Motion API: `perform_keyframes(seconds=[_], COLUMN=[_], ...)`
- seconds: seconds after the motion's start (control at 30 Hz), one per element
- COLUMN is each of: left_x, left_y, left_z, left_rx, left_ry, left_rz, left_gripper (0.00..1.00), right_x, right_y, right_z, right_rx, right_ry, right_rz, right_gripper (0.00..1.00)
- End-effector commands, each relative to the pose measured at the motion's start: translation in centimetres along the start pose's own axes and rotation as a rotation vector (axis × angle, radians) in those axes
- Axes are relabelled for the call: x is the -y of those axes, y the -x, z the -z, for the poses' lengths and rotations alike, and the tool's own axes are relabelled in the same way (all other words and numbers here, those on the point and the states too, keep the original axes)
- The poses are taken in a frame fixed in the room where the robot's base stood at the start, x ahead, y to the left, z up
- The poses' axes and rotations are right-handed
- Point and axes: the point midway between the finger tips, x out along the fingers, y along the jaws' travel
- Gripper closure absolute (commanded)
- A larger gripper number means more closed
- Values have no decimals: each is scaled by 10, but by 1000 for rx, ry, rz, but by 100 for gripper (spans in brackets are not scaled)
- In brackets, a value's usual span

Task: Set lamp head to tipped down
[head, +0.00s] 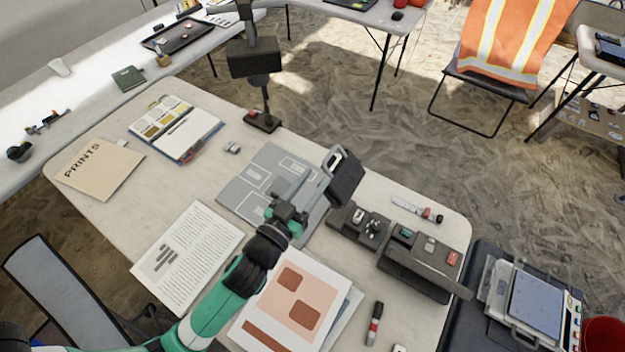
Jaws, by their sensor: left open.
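A dark desk lamp stands at the far edge of the work table. Its base (263,122) rests on the table and a thin stem rises from it. The boxy dark lamp head (254,60) sits above the stem, with a grey post going up to the picture's top edge. The exact tilt of the head is hard to tell. My right gripper is not in view.
Dark compartment trays (428,268) with small objects stand at the table's right. A binder (178,130), a PRINTS folder (98,168) and printed sheets (187,250) lie around the mat. A small grey item (232,148) lies near the lamp base; the table around it is mostly clear.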

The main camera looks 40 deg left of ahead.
Motion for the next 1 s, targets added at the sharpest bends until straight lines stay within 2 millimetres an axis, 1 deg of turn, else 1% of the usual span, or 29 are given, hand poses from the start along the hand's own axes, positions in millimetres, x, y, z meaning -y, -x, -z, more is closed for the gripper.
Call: perform_keyframes(seconds=[0.07, 0.1, 0.17, 0.2, 0.27, 0.3, 0.33, 0.43, 0.53, 0.67, 0.7, 0.8, 0.9, 1.0], left_x=[0, 0, 2, 4, 10, 15, 19, 34, 42, 52, 56, 68, 79, 86], left_y=[0, 0, -1, -1, -2, -2, -2, -2, 2, 9, 12, 20, 27, 31], left_z=[0, 0, -2, -5, -12, -18, -22, -38, -56, -69, -71, -66, -57, -49], left_rx=[0, 0, 6, 14, 36, 54, 69, 116, 164, 202, 206, 195, 170, 151], left_ry=[0, 1, 19, 49, 130, 205, 273, 539, 810, 1188, 1318, 1630, 1859, 1986], left_rz=[0, 0, 0, -1, -3, -5, -8, -14, -33, -71, -88, -144, -202, -245], left_gripper=[55, 62, 73, 80, 91, 98, 100, 100, 100, 100, 100, 100, 100, 100], right_x=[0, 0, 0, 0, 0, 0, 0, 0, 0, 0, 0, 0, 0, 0], right_y=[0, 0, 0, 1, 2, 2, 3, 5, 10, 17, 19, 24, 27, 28], right_z=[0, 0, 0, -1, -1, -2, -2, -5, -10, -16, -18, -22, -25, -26], right_rx=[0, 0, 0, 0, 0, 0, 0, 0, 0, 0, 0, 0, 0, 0], right_ry=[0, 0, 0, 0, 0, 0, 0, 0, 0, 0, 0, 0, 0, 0], right_rz=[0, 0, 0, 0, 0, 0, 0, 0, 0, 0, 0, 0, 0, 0], right_gripper=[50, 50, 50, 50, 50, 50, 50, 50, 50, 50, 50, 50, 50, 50])
